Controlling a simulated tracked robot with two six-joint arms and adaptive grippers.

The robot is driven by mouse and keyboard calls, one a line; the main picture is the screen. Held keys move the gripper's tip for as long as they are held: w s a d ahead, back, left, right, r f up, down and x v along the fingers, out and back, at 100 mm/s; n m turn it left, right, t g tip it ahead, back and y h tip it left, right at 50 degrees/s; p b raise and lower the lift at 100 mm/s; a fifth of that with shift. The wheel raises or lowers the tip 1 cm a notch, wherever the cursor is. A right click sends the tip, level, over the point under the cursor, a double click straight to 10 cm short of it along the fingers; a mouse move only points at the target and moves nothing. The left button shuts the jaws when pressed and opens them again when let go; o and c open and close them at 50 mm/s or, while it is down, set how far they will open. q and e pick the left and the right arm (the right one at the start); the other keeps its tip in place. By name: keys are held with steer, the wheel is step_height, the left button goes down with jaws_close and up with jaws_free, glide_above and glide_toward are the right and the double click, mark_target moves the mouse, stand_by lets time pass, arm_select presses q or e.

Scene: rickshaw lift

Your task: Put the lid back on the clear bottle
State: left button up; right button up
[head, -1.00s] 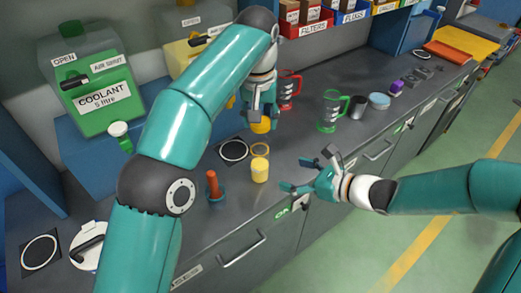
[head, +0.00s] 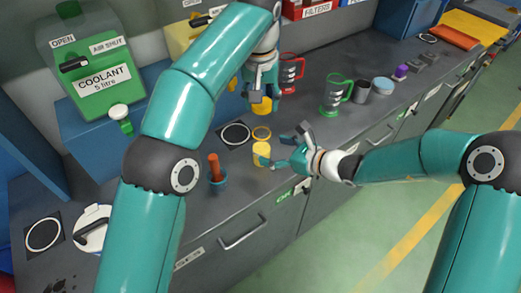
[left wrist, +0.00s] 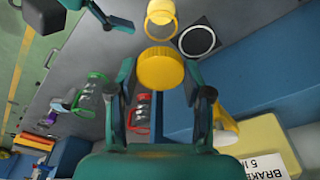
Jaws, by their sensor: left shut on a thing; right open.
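My left gripper (head: 262,88) is shut on a yellow ribbed lid (head: 261,105) and holds it above the counter. In the left wrist view the lid (left wrist: 160,68) sits between the fingertips. A small bottle (head: 261,153), pale yellow in its body, stands upright on the counter, nearer the front edge than the lid. The bottle (left wrist: 160,13) is partly cut off at the top of the left wrist view. My right gripper (head: 288,151) is open just right of the bottle, with one finger close to it; I cannot tell whether they touch.
A blue holder with a red-brown handle (head: 215,172) stands left. A red jug (head: 290,72), green jug (head: 336,94) and dark cup (head: 361,92) stand right.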

mark_target(269, 149)
steer(key=shift+x, duration=2.6)
steer(key=shift+s, duration=0.1)
jaws_close()
